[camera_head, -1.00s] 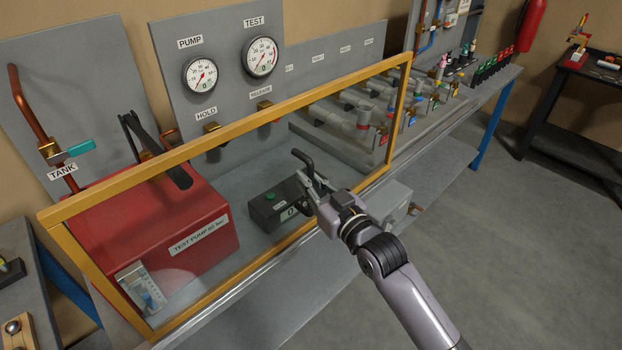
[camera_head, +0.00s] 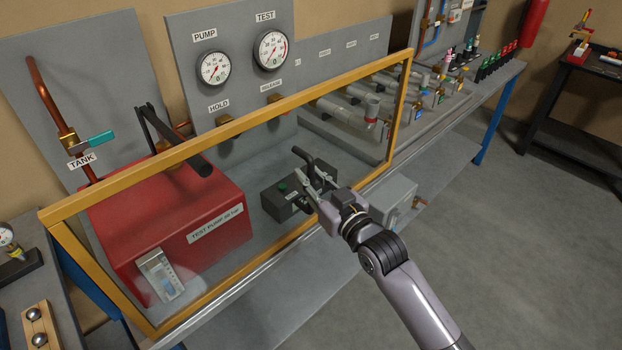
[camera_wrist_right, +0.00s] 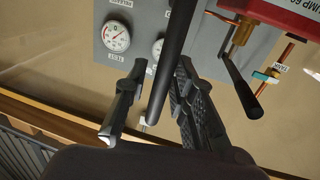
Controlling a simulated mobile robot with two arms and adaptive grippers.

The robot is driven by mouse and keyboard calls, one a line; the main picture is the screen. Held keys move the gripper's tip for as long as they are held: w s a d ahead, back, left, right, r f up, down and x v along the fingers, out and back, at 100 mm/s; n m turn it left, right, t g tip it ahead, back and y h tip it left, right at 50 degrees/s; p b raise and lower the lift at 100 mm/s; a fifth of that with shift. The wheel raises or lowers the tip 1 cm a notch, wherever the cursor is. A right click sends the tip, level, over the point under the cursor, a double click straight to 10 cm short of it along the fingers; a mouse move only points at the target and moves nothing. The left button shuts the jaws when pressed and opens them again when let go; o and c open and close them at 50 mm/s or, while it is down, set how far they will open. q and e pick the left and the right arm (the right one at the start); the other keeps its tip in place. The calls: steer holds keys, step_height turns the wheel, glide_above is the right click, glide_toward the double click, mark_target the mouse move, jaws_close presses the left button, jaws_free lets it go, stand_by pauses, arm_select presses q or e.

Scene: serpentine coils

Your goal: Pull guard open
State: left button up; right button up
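The guard is a clear panel in a yellow frame (camera_head: 230,121), standing in front of the test bench in the head view. Its black bent handle (camera_head: 303,157) sits near the middle of the panel. My right gripper (camera_head: 312,186) is at the handle. In the right wrist view, the black handle bar (camera_wrist_right: 170,75) runs between the two spread fingers of the right gripper (camera_wrist_right: 160,85). A gap shows between the bar and the left-hand finger; the bar lies close to the other finger. My left gripper is not in view.
Behind the guard are a red test pump (camera_head: 165,220), a dark box with a green button (camera_head: 283,187) and a panel with two gauges (camera_head: 214,68). A grey box (camera_head: 393,199) is beside my right wrist. Floor (camera_head: 540,240) at the right is clear.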

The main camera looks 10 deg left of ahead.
steer(key=shift+o, duration=0.8)
steer(key=shift+s+d, duration=0.1)
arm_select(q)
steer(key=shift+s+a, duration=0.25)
arm_select(e)
steer(key=v, duration=1.1)
steer(key=shift+s+d, duration=0.25)
steer(key=shift+s, duration=0.05)
